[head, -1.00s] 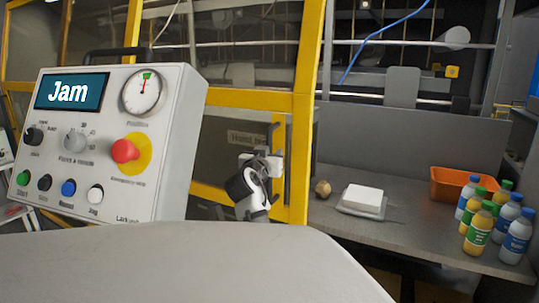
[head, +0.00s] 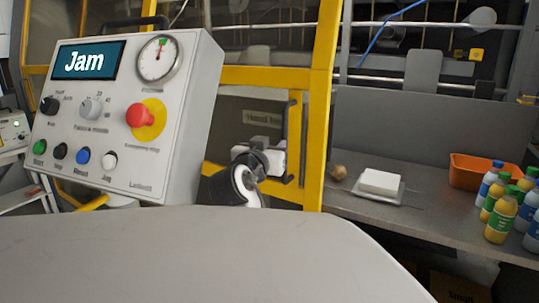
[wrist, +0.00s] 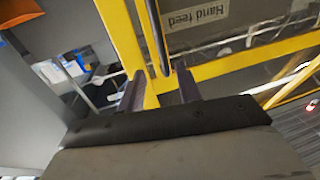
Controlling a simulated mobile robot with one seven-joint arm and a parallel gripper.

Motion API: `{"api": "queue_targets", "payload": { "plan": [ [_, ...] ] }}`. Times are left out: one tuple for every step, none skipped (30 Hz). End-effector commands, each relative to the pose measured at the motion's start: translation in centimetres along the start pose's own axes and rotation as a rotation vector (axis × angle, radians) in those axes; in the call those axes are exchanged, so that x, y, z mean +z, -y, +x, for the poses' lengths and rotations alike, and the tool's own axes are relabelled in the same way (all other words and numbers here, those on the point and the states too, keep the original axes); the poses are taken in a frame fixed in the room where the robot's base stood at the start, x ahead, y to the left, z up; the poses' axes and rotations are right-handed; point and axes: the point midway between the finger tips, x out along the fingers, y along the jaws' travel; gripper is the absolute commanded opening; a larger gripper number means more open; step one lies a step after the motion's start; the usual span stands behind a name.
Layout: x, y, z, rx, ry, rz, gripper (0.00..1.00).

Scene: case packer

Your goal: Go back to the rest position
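My gripper (wrist: 158,90) shows in the wrist view with its two dark fingers apart and nothing held between them. A dark vertical bar handle (wrist: 153,35) on the yellow-framed guard door stands beyond the fingertips, in line with the gap. I cannot tell the exact distance between them. In the head view my white and dark arm end is in front of the guard door, just left of the door's handle (head: 294,138). The fingertips are not clear in that view. The door's "Hand feed" label (wrist: 194,17) is upside down in the wrist view.
A control panel (head: 115,180) showing "Jam" stands at left, with a red emergency stop (head: 140,114). At right, a grey worktable (head: 430,215) holds a white block (head: 381,182) on a tray, a brown round object (head: 339,172), an orange bin (head: 470,172) and several bottles (head: 501,218).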

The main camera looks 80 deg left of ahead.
Motion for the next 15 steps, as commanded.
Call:
{"api": "queue_targets", "payload": {
  "plan": [
    [0.12, 0.02, -0.51, -0.001, -0.001, 0.000, 0.35],
    [0.10, 0.01, -0.75, -0.001, 0.000, 0.001, 0.35],
    [0.10, 0.00, -0.97, 0.000, 0.000, 0.001, 0.35],
    [0.09, -0.01, -1.09, 0.000, 0.001, 0.001, 0.35],
    [0.08, -0.01, -1.18, 0.000, 0.001, 0.000, 0.35],
    [0.06, -0.01, -1.26, 0.000, 0.001, 0.000, 0.35],
    [0.05, -0.01, -1.29, 0.000, 0.001, 0.000, 0.35],
    [0.03, -0.01, -1.30, 0.000, 0.001, 0.000, 0.35],
    [0.02, -0.01, -1.30, 0.000, 0.001, 0.000, 0.35],
    [0.02, -0.01, -1.29, 0.000, 0.001, 0.000, 0.35],
    [0.02, -0.01, -1.29, 0.000, 0.001, 0.000, 0.35],
    [0.02, -0.01, -1.28, 0.000, 0.001, 0.000, 0.35],
    [0.02, -0.01, -1.28, 0.000, 0.001, 0.000, 0.35],
    [0.02, -0.01, -1.27, 0.000, 0.001, 0.000, 0.35],
    [0.02, -0.01, -1.27, 0.000, 0.001, 0.000, 0.35]
  ]
}}
